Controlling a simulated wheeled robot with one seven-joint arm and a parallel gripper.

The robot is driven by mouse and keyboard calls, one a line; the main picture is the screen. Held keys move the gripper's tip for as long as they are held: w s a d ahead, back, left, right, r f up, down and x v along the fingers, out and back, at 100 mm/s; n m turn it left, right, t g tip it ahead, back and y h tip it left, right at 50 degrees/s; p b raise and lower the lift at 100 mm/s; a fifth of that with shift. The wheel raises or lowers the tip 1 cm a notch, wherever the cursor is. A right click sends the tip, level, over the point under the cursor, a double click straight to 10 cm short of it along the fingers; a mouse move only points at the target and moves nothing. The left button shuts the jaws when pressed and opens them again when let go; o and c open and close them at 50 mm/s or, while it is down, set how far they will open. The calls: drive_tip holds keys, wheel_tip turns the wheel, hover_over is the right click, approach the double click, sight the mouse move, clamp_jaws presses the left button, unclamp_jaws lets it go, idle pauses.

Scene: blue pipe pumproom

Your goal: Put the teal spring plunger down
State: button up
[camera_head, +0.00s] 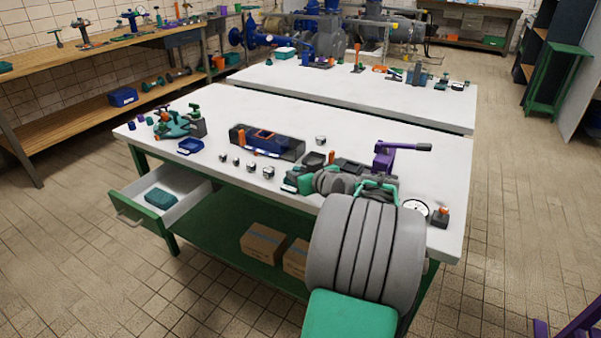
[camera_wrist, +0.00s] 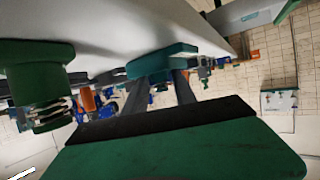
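In the wrist view my gripper (camera_wrist: 162,88) points along the bench, with the picture upside down. Its two grey fingers are set around a teal piece, the teal spring plunger (camera_wrist: 160,60). Only its broad teal end shows clearly, close to or touching the white bench top; I cannot tell which. In the head view my gripper (camera_head: 291,181) is low over the front of the white bench (camera_head: 215,128), and the plunger is hard to make out there.
A green cylindrical part (camera_wrist: 36,80) stands close beside my gripper. Several small metal parts (camera_head: 252,169) and a dark toolbox (camera_head: 285,147) lie further left. A purple-handled valve (camera_head: 388,155) is to the right. An open drawer (camera_head: 190,195) sticks out at the front left.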

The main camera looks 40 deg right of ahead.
drive_tip(key=shift+s+r, duration=0.1)
drive_tip(key=shift+r, duration=0.1)
drive_tip(key=p+v, duration=0.1)
drive_tip(key=v, duration=1)
drive_tip(key=shift+s+a+r, duration=0.1)
drive_tip(key=shift+s+r, duration=0.1)
drive_tip(key=shift+s, duration=0.15)
drive_tip(key=w+a+f+n+g+y, duration=0.1)
drive_tip(key=w+a+f+g+y, duration=0.2)
drive_tip(key=a, duration=0.7)
drive_tip(key=w+a+f+n+g+y, duration=0.1)
drive_tip(key=a+f+g, duration=0.25)
drive_tip(key=a, duration=0.75)
drive_tip(key=s+a+f+g+h, duration=0.1)
drive_tip(key=s+a+f+g, duration=0.3)
drive_tip(key=s+a, duration=0.6)
drive_tip(key=shift+s+a, duration=0.4)
drive_tip(key=shift+a, duration=0.5)
drive_tip(key=shift+g, duration=0.25)
drive_tip(key=shift+c, duration=0.4)
